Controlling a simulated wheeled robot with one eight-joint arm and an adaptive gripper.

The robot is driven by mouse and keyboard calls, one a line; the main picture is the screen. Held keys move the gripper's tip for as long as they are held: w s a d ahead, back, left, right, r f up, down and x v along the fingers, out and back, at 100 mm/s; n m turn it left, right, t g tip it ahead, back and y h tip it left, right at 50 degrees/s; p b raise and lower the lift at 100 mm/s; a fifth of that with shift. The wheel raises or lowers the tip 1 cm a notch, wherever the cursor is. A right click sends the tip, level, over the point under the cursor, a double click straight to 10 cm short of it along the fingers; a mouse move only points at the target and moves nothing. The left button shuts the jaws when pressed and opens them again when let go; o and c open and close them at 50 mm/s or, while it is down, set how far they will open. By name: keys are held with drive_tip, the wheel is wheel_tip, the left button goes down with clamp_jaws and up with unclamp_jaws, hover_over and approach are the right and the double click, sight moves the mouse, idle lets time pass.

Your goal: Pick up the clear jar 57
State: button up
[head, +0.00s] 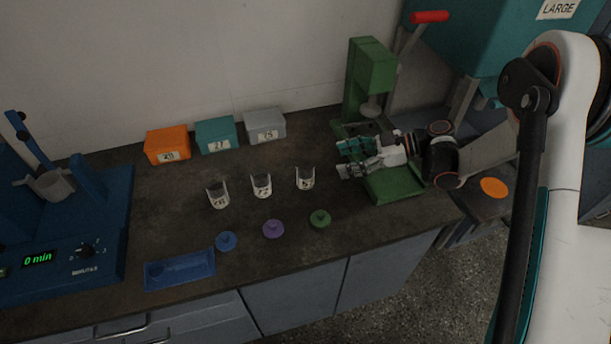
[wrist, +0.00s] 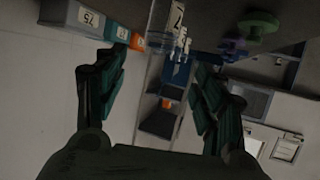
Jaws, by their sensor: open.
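In the wrist view a clear jar with a partly cut-off label (wrist: 168,27) shows at the top, between and beyond the fingers of my gripper (wrist: 157,78). It looks like the nearest jar, but its full number is hidden.
Jars 72 (head: 261,186) and 76 (head: 217,196) stand further left. Green (head: 320,219), purple (head: 273,229) and blue (head: 227,241) lids lie in front. Grey (head: 265,126), teal (head: 216,134) and orange (head: 167,146) boxes stand behind. A green press (head: 372,75) stands right, close to my gripper.

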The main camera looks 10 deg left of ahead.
drive_tip(key=b, duration=0.2)
approach(305, 167)
drive_tip(key=s+a, duration=0.2)
drive_tip(key=shift+s+a+r, duration=0.3)
drive_tip(key=shift+s+a, duration=0.05)
drive_tip(key=shift+s, duration=0.05)
drive_tip(key=shift+b+x, duration=1.1)
drive_tip(key=shift+x, duration=2.1)
drive_tip(key=shift+r, duration=0.2)
drive_tip(key=c, duration=1.2)
